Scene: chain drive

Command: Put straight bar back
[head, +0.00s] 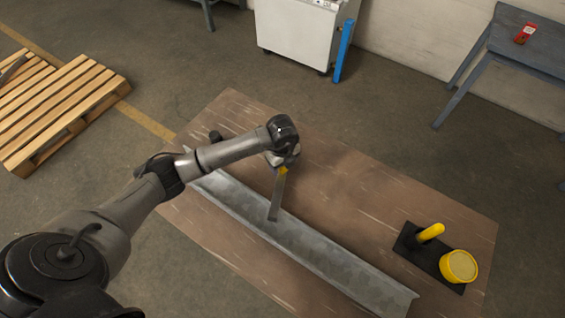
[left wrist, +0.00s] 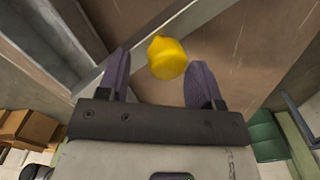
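A grey straight bar (head: 276,197) with a yellow end lies on the wooden board, its lower end reaching the long grey metal channel (head: 310,250). My left gripper (head: 284,164) is over the bar's yellow end, and the arm partly hides it. In the left wrist view a yellow rounded piece (left wrist: 167,58), seemingly that end, shows between the two fingers of the left gripper (left wrist: 160,88). The fingers are spread apart with a gap on each side of it. How far below the fingertips it lies I cannot tell. My right gripper is not in view.
A black base (head: 412,245) with a yellow post and a yellow cup (head: 459,266) stands on the board (head: 370,185) at right. A blue bar (head: 344,50) leans by a white cabinet (head: 298,32). A wooden pallet (head: 60,110) lies at left. The board's middle right is clear.

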